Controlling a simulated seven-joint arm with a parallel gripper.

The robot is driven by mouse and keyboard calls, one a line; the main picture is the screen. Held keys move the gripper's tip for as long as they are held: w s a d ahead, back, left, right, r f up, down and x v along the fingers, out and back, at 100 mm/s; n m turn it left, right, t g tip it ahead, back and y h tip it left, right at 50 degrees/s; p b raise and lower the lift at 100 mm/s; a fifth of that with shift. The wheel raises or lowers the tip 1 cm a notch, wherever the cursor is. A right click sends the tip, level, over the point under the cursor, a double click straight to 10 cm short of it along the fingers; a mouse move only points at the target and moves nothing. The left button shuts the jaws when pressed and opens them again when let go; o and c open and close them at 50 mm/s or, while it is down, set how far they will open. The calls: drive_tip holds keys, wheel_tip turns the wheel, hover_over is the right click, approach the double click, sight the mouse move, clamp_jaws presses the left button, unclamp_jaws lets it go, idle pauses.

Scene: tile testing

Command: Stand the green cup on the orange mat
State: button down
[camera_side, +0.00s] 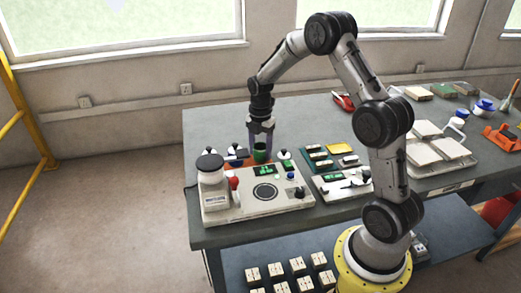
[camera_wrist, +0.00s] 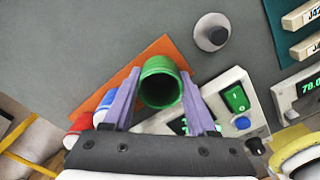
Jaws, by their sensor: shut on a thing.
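The green cup (camera_wrist: 160,82) is between the two purple fingers of my gripper (camera_wrist: 160,73), which is shut on it. Its dark open mouth shows in the wrist view. In the side view, the cup (camera_side: 260,154) appears upright under my gripper (camera_side: 262,143), behind the white testing machine. The orange mat (camera_wrist: 160,48) lies beneath and around the cup in the wrist view, partly hidden by the cup and fingers. Only slivers of the mat show in the side view. I cannot tell whether the cup touches the mat.
The white testing machine (camera_side: 255,205) stands close in front of the cup. A white, grey-topped object (camera_wrist: 211,34) stands beyond the mat. Red (camera_wrist: 80,123) and blue (camera_wrist: 106,106) objects are close to the left finger. Bare grey tabletop (camera_side: 215,125) lies behind.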

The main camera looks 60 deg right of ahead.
drive_tip(key=shift+f, duration=0.15)
unclamp_jaws()
idle(0.5)
drive_tip(key=shift+r, duration=2.95)
